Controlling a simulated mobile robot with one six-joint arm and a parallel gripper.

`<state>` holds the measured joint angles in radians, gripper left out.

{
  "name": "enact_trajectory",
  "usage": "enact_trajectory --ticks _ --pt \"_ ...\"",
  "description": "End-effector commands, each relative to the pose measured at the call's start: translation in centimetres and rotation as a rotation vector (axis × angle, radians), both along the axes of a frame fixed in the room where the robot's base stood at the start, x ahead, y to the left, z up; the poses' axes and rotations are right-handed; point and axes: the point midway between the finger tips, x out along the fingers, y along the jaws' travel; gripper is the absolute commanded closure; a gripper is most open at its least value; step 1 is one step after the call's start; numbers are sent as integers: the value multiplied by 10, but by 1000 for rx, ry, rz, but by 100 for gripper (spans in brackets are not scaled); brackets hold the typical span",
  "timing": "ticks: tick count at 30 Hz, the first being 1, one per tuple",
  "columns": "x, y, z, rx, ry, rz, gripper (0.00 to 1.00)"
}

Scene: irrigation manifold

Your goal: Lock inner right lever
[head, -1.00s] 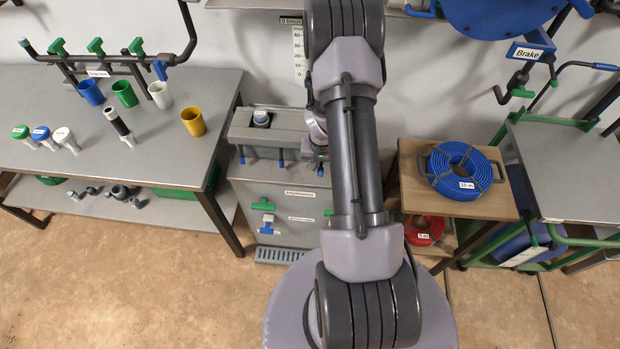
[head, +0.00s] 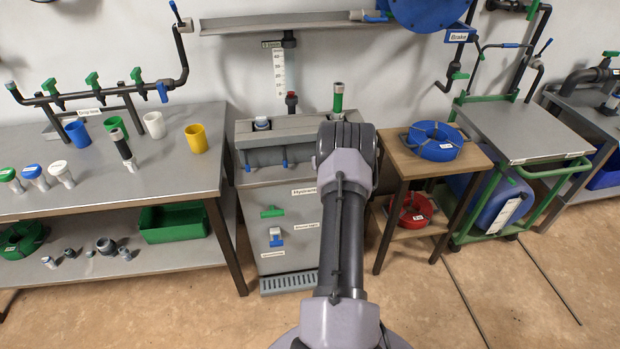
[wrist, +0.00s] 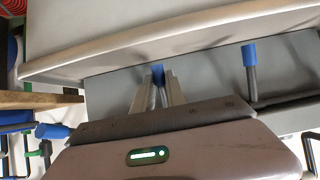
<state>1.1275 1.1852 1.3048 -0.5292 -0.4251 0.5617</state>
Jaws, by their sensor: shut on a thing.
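In the wrist view my gripper (wrist: 158,88) is shut on a blue-tipped lever (wrist: 157,74). The lever's blue end shows between the two grey fingertips, and the rest of it is largely hidden. A second blue-tipped lever (wrist: 250,60) stands apart to the right, clear of the fingers. In the head view the grey manifold cabinet (head: 300,205) stands at the middle, with two blue levers, a left one (head: 245,168) and another (head: 285,163), under its top edge. My arm covers the cabinet's right part, so my gripper and the held lever are hidden there.
A wooden cart (head: 402,165) with a blue hose coil (head: 434,142) stands right of the cabinet. A grey workbench (head: 105,192) with cups and fittings stands to the left. A green-and-white pipe piece (head: 338,100) rises behind my arm.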

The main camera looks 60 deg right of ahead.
Motion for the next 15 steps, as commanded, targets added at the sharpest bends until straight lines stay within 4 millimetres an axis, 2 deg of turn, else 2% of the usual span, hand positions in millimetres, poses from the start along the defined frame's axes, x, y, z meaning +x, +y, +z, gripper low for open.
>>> enact_trajectory --ticks 4,15 --pt "5 -10 -7 -49 -47 7 100" --pt "7 -14 -5 -113 -95 4 100"
